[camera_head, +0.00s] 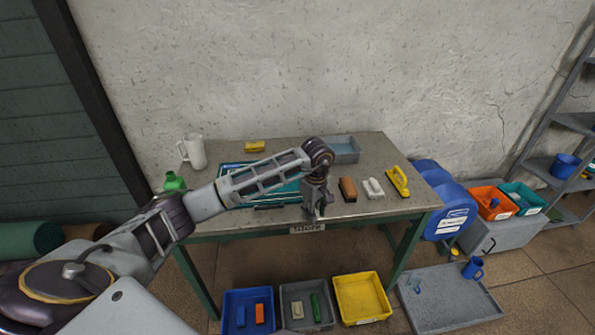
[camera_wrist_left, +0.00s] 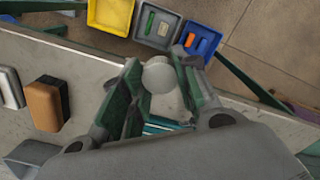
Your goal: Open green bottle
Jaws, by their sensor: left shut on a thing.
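The green bottle (camera_head: 173,182) stands at the left end of the table, its lower part hidden behind my left arm. My left gripper (camera_head: 318,208) is well to the right of it, pointing down near the table's front edge. In the left wrist view, its fingers (camera_wrist_left: 160,88) are shut on a pale round object (camera_wrist_left: 158,75), which looks like a cap; I cannot tell for sure. My right gripper is not in view.
The table (camera_head: 370,148) holds a white jug (camera_head: 192,151), a yellow block (camera_head: 254,147), a grey tray (camera_head: 343,150), a teal tray (camera_head: 280,193) and several brushes to the right. Blue (camera_head: 262,328), grey (camera_head: 325,325) and yellow bins (camera_head: 362,300) stand below in front.

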